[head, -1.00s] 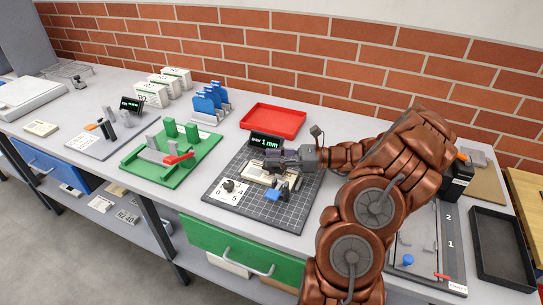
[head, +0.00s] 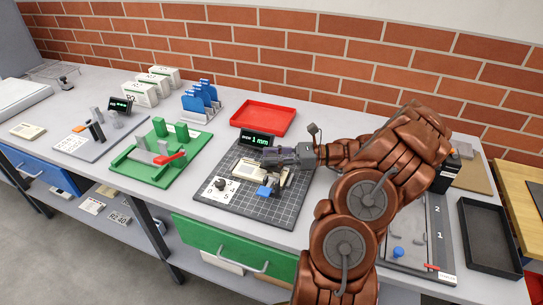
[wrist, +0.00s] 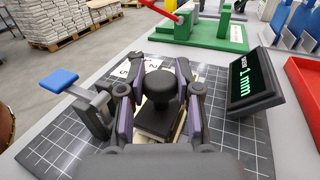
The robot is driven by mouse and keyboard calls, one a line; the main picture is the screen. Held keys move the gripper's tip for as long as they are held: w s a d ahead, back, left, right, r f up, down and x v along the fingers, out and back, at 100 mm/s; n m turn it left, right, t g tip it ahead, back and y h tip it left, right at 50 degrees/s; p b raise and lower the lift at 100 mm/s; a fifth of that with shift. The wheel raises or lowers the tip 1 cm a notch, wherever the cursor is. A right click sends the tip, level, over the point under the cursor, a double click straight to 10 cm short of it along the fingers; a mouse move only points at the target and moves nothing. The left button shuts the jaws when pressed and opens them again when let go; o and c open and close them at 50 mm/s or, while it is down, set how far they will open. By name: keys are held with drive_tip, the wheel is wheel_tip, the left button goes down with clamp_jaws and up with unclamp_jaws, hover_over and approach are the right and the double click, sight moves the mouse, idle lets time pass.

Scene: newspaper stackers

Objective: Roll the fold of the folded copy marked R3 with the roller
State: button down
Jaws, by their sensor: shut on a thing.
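My gripper (head: 270,157) is low over the gridded dark mat (head: 232,209). In the wrist view its fingers (wrist: 160,105) are closed around a dark block with a round black knob (wrist: 160,84), which I take for the roller. A cream folded copy (head: 248,171) lies on the mat beside and partly under the gripper. Its R3 mark cannot be read, and its fold is largely hidden. A blue-topped clamp-like part (head: 264,191) stands in front of the copy, and its blue pad (wrist: 60,80) shows at left in the wrist view.
A display reading 1 mm (head: 256,138) stands behind the gripper. A white numbered card (head: 213,194) lies on the mat's left. The green fixture (head: 140,172), red tray (head: 263,115) and black tray (head: 493,250) surround the mat. A green drawer (head: 215,243) sits below.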

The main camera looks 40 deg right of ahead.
drive_tip(key=shift+r, duration=0.1)
drive_tip(key=shift+r+p, duration=2.45)
drive_tip(key=shift+r, duration=1.05)
drive_tip(key=shift+a, duration=0.1)
